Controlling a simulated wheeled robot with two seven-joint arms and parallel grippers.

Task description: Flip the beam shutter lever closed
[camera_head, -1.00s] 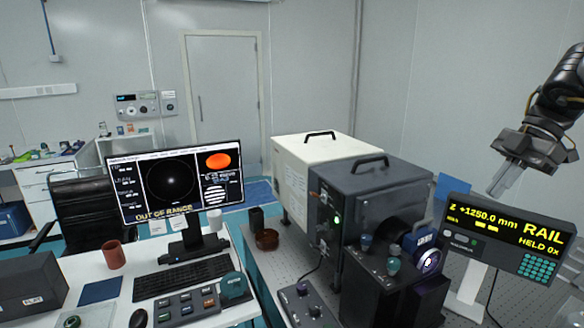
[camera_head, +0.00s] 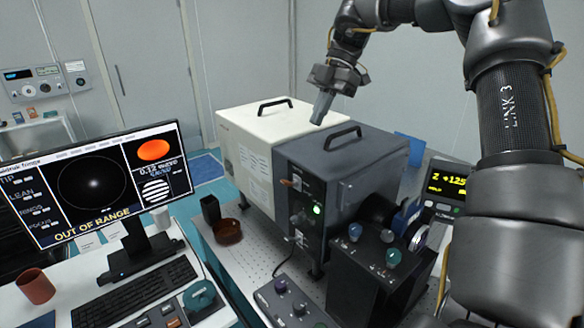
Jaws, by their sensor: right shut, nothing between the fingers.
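The dark grey instrument box (camera_head: 350,175) stands on the optical table, with its front panel facing left. A small orange-brown lever-like part (camera_head: 290,183) sticks out high on that panel; it may be the beam shutter lever, but it is too small to tell its position. A green light (camera_head: 317,210) glows lower on the panel. My right gripper (camera_head: 320,112) points down, above and behind the dark box, near the cream box (camera_head: 255,140). Its fingers are shut and empty, apart from the lever. My left gripper is not in view.
A black unit with coloured knobs (camera_head: 375,265) stands in front of the dark box. The rail display (camera_head: 446,188) is at the right, partly behind my arm. A brown dish (camera_head: 228,231) and a knob box (camera_head: 285,305) are on the table. The monitor (camera_head: 95,185) is at the left.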

